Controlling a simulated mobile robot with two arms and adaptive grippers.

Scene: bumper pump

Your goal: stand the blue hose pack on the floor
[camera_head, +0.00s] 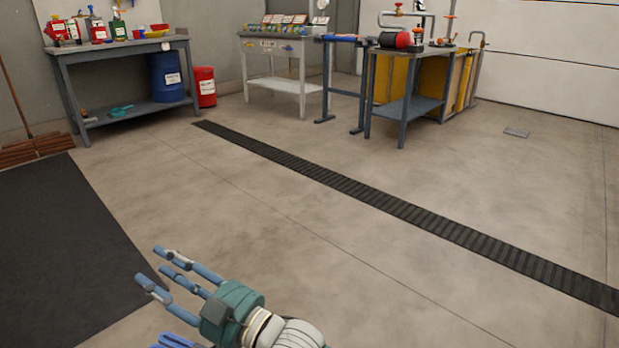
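I cannot make out a blue hose pack for certain. A flat blue item (342,38) lies across the narrow blue stand in the back middle, too small to identify. My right gripper (158,275) reaches in from the bottom edge, with its blue-grey fingers spread and nothing between them. It is over the bare floor (300,240), far from the benches. A brighter blue piece (178,341) shows at the bottom edge beside it, mostly cut off; I cannot tell what it is. My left gripper is not in view.
A blue workbench (125,48) with bottles, a blue drum (166,78) and a red drum (205,87) stand back left. A grey table (280,42) and pipework bench (404,108) stand behind. A dark mat (60,250) lies left; a floor grate (380,198) crosses clear floor.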

